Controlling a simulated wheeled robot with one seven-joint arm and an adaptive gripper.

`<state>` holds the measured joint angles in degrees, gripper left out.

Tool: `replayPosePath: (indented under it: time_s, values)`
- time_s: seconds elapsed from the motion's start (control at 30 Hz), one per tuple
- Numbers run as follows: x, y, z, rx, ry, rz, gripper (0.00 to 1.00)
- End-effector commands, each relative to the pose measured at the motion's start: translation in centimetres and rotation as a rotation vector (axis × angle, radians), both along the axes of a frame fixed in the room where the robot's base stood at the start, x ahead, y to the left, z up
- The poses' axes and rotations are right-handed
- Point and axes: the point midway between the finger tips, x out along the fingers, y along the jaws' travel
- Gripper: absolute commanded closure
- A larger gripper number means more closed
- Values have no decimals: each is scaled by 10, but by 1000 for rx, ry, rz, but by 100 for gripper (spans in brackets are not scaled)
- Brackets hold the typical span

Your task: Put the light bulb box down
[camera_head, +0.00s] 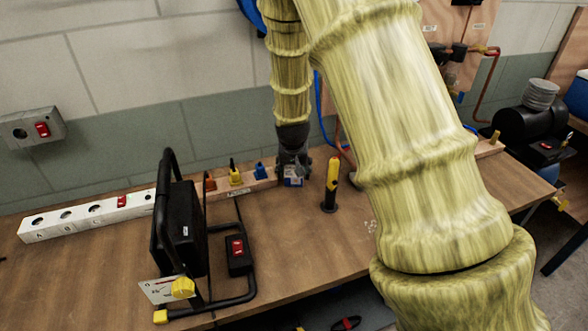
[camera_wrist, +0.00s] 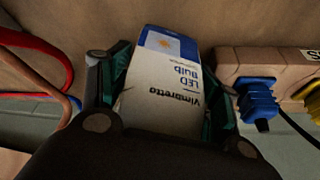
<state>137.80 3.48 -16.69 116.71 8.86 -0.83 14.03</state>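The light bulb box (camera_wrist: 165,85) is white and blue, with "LED Bulb" printed on it. In the wrist view it sits between the two green-lined fingers of my gripper (camera_wrist: 163,78), which is shut on its sides. In the head view my gripper (camera_head: 293,168) points down at the back of the wooden bench (camera_head: 270,240). The box (camera_head: 292,182) shows below it, low over the bench; I cannot tell whether its bottom touches the wood.
A socket strip with blue (camera_head: 260,170) and yellow (camera_head: 235,177) plugs lies just left of the box. A yellow-and-black tool (camera_head: 331,182) stands close on its right. A black work lamp (camera_head: 180,230) stands at the front left. Bare wood lies in front of the box.

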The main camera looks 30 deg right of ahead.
Motion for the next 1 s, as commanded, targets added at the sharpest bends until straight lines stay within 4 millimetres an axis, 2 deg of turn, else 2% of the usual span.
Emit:
replayPosePath:
  time_s: [0.27, 0.43, 1.0]
  values:
    - [0, 0, 1, 0, 0, 0, 36]
    - [-1, 2, 10, 0, -2, 0, 36]
    - [-24, 18, 80, -2, -2, 0, 36]
